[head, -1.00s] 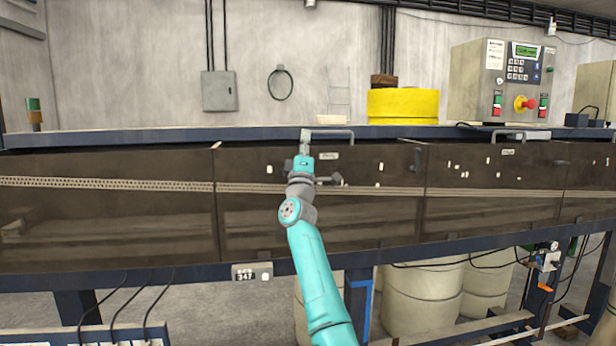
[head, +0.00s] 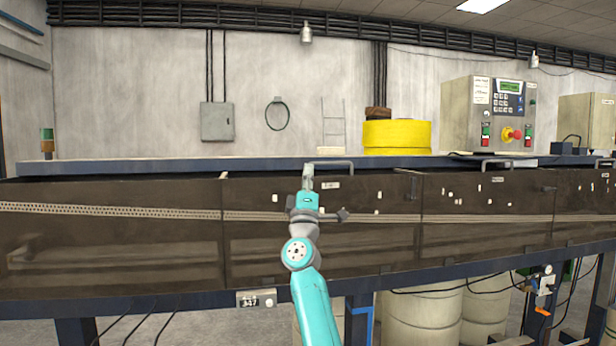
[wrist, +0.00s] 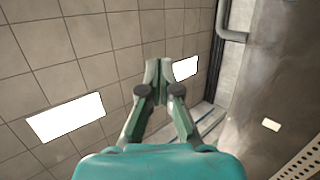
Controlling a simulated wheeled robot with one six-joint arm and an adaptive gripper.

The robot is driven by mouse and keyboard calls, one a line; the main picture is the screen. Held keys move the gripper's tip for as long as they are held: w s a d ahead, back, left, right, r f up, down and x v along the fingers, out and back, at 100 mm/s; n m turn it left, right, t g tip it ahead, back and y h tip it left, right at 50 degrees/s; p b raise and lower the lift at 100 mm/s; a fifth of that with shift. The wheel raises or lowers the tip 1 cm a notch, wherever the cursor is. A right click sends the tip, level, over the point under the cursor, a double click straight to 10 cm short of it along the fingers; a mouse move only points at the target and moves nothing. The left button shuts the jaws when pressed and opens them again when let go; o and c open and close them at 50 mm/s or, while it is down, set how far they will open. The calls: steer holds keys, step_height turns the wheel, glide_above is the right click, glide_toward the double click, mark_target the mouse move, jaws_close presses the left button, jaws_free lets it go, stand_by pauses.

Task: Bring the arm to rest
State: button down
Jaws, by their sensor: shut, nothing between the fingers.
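My gripper (head: 308,177) is in the middle of the head view, at the top of my teal arm, pointing up. It appears in front of the dark panels of the long machine, just below a metal handle (head: 333,164) in the picture. I cannot tell how far it is from the handle. In the wrist view my gripper (wrist: 158,68) has its fingers together and empty, with ceiling tiles and bright lamps behind it.
The long dark-panelled machine (head: 120,250) spans the view. A yellow roll (head: 397,138) and a control box (head: 460,115) with a red button stand on or behind its top. In the wrist view, a dark panel (wrist: 275,80) is at the right.

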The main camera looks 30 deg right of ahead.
steer(key=shift+s+a, duration=0.4)
steer(key=shift+s, duration=0.4)
steer(key=shift+s+a, duration=0.35)
steer(key=shift+s, duration=0.4)
